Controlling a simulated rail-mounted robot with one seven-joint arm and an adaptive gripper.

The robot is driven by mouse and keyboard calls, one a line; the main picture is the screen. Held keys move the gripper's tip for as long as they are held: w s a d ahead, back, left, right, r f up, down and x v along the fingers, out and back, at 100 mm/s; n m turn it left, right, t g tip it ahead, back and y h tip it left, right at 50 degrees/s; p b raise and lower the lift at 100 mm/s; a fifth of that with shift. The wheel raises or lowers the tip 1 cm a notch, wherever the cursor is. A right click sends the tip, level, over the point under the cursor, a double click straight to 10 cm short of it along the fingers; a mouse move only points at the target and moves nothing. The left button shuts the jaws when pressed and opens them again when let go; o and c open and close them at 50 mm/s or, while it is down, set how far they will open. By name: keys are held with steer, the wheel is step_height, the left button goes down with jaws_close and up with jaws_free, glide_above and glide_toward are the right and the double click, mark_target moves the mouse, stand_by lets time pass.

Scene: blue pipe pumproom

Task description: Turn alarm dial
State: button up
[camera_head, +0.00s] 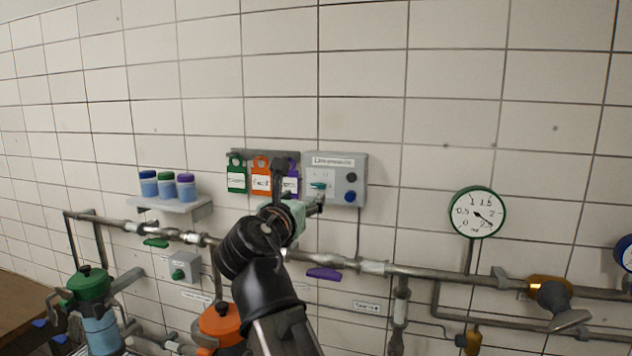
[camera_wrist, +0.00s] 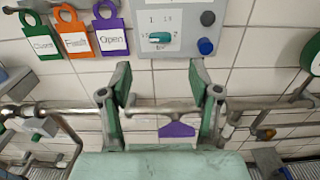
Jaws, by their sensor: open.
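The alarm dial is a small teal knob (camera_wrist: 160,37) on the white scale plate of a grey wall box (camera_wrist: 200,42). It also shows in the head view as a teal knob (camera_head: 318,186) on the grey box (camera_head: 351,165), close to my gripper. My gripper (camera_wrist: 159,82) is open and empty in the wrist view, its two green-lined fingers spread apart. The dial appears above the gap between the fingertips, and I see no contact. In the head view my gripper (camera_head: 299,187) reaches towards the box and covers its lower left part.
Green (camera_wrist: 38,38), orange (camera_wrist: 74,36) and purple (camera_wrist: 110,34) tags hang left of the box. A dark button (camera_wrist: 208,18) and a blue button (camera_wrist: 205,46) sit beside the dial. A horizontal pipe (camera_head: 430,272) with a purple handle (camera_head: 324,274) runs below.

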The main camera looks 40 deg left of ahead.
mark_target(317, 186)
steer(key=p+x, duration=0.2)
steer(key=x, duration=0.6)
steer(key=shift+w+a+r+p, duration=0.1)
steer(key=shift+w+a+p, duration=0.05)
steer(key=shift+w+p, duration=0.2)
steer(key=shift+w+a, duration=0.15)
steer(key=shift+w, duration=0.25)
steer(key=c, duration=1.2)
